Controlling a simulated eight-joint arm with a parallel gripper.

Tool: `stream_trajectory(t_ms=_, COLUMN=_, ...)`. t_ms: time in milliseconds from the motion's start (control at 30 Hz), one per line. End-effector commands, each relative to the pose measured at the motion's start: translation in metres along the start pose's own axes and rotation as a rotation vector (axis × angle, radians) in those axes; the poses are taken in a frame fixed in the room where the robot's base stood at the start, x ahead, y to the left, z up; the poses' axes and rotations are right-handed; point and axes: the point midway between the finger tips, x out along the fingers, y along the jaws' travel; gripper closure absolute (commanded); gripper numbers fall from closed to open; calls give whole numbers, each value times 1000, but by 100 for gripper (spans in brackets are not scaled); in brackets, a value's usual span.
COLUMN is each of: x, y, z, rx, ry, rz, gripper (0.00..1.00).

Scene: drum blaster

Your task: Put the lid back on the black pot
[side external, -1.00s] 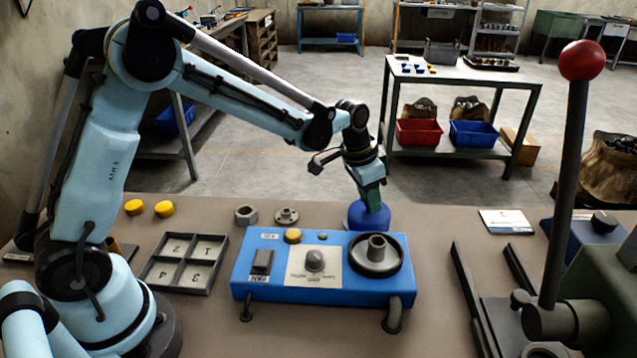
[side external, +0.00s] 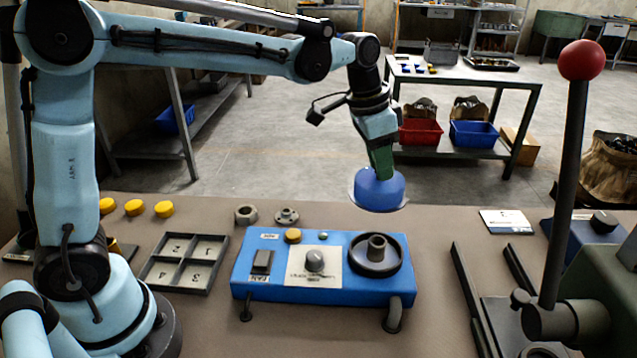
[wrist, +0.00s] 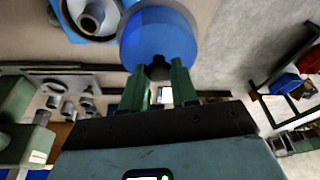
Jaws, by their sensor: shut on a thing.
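My gripper (side external: 381,163), with green fingers, is shut on a blue round lid (side external: 378,190) with a pale rim. It holds the lid slightly tilted in the air, above and behind the blue machine box. In the wrist view the lid (wrist: 158,38) sits at the fingertips (wrist: 158,72). The black pot (side external: 396,265) is a dark, round, shallow dish with a raised hollow post in its middle. It is on the right part of the blue box, uncovered, below and apart from the lid. Part of it shows at the top left of the wrist view (wrist: 112,20).
The blue box (side external: 262,283) has a knob, a switch and a yellow button. A tall red-knobbed lever (side external: 568,190) stands at the right.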

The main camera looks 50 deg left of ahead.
Motion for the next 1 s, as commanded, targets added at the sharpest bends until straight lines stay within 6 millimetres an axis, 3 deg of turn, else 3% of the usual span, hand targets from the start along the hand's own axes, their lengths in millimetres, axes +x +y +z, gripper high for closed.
stream_trajectory(t_ms=100, x=-14, y=40, z=7, rx=105, ry=0, rz=29, gripper=100)
stream_trajectory(t_ms=333, x=-30, y=85, z=22, rx=237, ry=1, rz=66, gripper=100)
stream_trajectory(t_ms=567, x=-26, y=92, z=26, rx=261, ry=1, rz=72, gripper=100)
stream_trajectory(t_ms=1000, x=11, y=92, z=36, rx=259, ry=0, rz=72, gripper=100)
